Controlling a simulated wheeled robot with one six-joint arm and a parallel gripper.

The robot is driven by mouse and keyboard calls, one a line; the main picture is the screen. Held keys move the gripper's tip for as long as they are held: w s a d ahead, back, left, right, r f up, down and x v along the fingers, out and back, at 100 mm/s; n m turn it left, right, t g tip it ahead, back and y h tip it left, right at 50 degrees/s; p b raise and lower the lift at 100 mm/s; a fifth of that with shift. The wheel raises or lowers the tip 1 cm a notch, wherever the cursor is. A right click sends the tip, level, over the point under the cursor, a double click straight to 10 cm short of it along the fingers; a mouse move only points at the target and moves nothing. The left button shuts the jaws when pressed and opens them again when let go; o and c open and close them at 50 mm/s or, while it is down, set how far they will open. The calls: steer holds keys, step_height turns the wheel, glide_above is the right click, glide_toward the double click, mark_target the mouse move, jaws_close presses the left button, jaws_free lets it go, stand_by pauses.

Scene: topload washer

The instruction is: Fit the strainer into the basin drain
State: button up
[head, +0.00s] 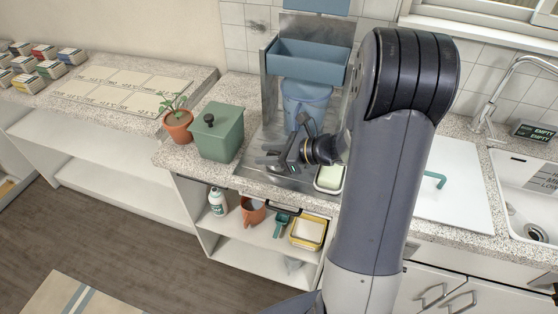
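My gripper (272,154) is over the metal drainboard at the middle of the counter, its fingers pointing left. The two fingers look spread, with nothing clearly between them. A small round grey metal piece (275,169) shows just below the fingers; it may be the strainer, but it is too small to be sure. The white basin (513,172) is at the right edge, far from my gripper and partly cut off. A dark round spot, likely its drain (537,232), shows at the basin's bottom.
A green lidded box (219,135) and a potted plant (177,122) stand left of the drainboard. A blue bucket (305,103) stands behind my gripper. A white board (452,195) with a teal handle lies left of the basin, below the faucet (497,95).

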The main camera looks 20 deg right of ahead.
jaws_close()
steer(key=shift+r, duration=0.1)
stand_by(0.5)
